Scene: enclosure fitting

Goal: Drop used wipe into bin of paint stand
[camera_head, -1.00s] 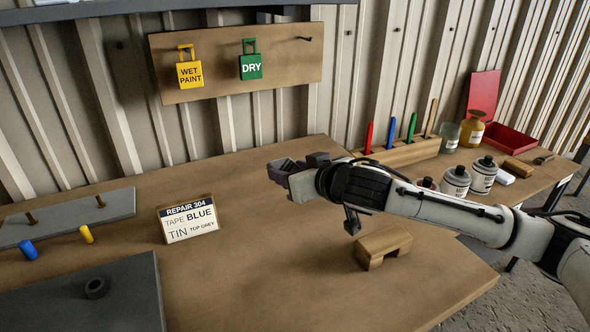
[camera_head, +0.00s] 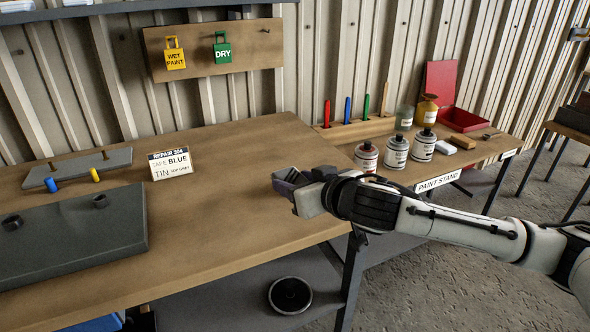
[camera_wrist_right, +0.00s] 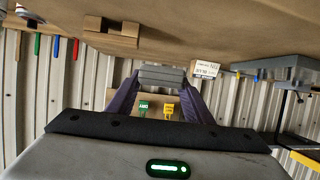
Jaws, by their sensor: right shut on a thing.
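My right gripper (camera_head: 286,178) is above the right end of the workbench, its arm coming in from the right. It is shut on a small grey thing, seen between the dark fingers in the right wrist view (camera_wrist_right: 162,78); I cannot tell for certain that it is the used wipe. The paint stand (camera_head: 438,183) is the lower table at the right, with its name on the front edge. An open red box (camera_head: 466,119) with a raised red lid stands at its back; it may be the bin. The gripper is well left of it. My left gripper is not in view.
Several paint tins, including a nearer one (camera_head: 367,157), stand between the gripper and the red box. Colored tools stand in a wooden rack (camera_head: 357,130). A tan block (camera_head: 465,140) lies near the box. A sign card (camera_head: 170,164) and grey panel (camera_head: 75,235) occupy the workbench.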

